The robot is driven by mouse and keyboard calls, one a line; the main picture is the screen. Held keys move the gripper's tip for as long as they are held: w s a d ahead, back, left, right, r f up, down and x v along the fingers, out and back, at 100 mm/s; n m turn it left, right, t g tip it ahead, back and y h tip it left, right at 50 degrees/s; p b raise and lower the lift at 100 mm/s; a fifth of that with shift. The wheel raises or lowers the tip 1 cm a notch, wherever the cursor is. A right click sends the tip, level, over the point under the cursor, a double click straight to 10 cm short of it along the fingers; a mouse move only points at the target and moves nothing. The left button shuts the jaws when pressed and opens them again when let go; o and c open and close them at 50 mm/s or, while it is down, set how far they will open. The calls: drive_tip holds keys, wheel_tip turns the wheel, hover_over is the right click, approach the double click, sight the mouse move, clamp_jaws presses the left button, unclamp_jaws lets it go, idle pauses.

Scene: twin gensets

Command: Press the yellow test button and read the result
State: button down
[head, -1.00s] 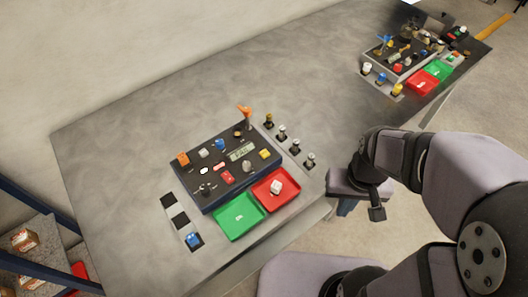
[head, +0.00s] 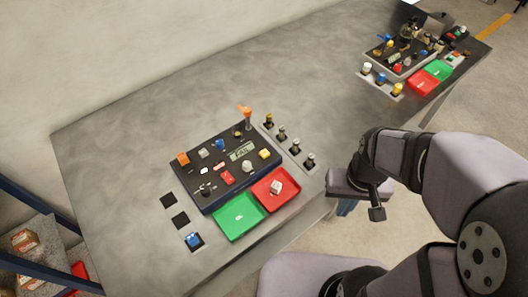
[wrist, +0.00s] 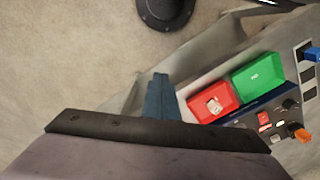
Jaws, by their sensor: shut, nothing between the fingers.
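The near control panel (head: 215,185) is a dark box on the bench with a lit display (head: 241,151), too small to read. The yellow button (head: 264,153) is at its right side, beside the display. In the wrist view part of the panel shows at lower right, and the yellow button cannot be made out there. My gripper (head: 377,213) is shut and empty, off the bench's front edge, right of the panel and apart from it. In the wrist view a dark bar of my gripper crosses the bottom.
A green tray (head: 239,217) and a red tray (head: 266,198) holding a white cube (head: 277,187) lie before the panel. Plugs (head: 282,132) line its right side; a blue piece (head: 194,241) sits at left. A similar far panel (head: 394,66) stands at upper right. The bench between is clear.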

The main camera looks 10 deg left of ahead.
drive_tip(key=shift+a, duration=0.1)
drive_tip(key=w+a+f+m+g+y, duration=0.1)
drive_tip(key=w+a+m+y, duration=0.1)
drive_tip(key=a, duration=0.5)
drive_tip(key=w+a+f+m+y, duration=0.2)
drive_tip(key=a+m, duration=0.1)
drive_tip(key=a, duration=0.4)
drive_tip(key=w+a+r+m+t+y, duration=0.2)
drive_tip(key=w+a+r+m+t, duration=0.1)
drive_tip(key=w+m, duration=0.2)
drive_tip(key=w+a+r+m+t+y, duration=0.1)
drive_tip(key=w+a+r+m+t, duration=0.2)
drive_tip(key=w, duration=0.7)
drive_tip(key=r+m, duration=0.1)
drive_tip(key=m, duration=0.1)
drive_tip(key=shift+m+y, duration=0.4)
drive_tip(key=shift+a+f, duration=0.1)
